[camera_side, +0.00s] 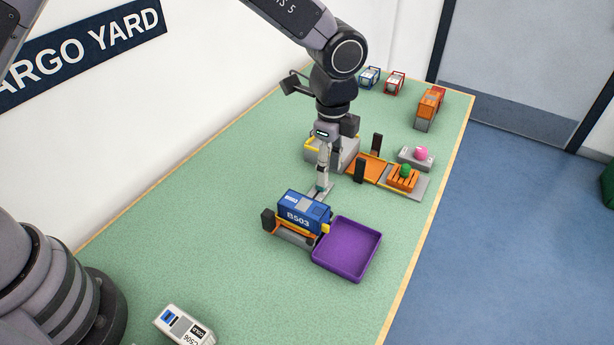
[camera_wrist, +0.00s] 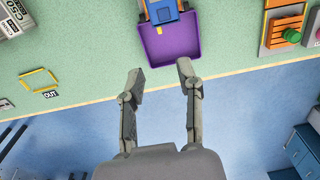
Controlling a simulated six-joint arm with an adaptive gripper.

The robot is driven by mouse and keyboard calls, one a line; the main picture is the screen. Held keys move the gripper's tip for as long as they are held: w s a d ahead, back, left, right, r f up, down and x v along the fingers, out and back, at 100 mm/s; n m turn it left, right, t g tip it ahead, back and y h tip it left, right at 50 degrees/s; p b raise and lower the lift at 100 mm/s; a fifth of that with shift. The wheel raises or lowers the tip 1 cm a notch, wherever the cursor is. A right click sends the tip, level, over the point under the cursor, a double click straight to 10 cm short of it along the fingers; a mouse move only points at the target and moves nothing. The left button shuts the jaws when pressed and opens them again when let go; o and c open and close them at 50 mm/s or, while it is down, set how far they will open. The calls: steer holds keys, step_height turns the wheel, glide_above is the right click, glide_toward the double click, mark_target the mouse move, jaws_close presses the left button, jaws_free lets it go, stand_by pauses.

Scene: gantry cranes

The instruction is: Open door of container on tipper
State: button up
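The blue container marked B503 (camera_side: 303,213) lies on the tipper (camera_side: 290,236), which has orange rails and a dark block at its left end. A small yellow tab (camera_side: 326,229) sticks out at the container's end facing the purple tray (camera_side: 347,249). In the wrist view the container (camera_wrist: 162,12) shows only in part at the top edge, with the yellow tab (camera_wrist: 159,30) over the tray (camera_wrist: 170,44). My gripper (camera_side: 321,189) points down, appearing just behind the container in the side view. In the wrist view its fingers (camera_wrist: 160,75) are apart, with nothing between them.
A grey bin (camera_side: 332,152) and an orange platform with dark posts (camera_side: 366,168) stand behind. Carriers with a green knob (camera_side: 405,171) and a pink ball (camera_side: 422,153) are to the right. A white container (camera_side: 184,327) lies at the front. Green mat is free at left.

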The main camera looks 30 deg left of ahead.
mark_target(326, 226)
step_height(326, 226, down, 14)
steer(key=shift+d+f, duration=0.15)
stand_by(0.3)
jaws_close()
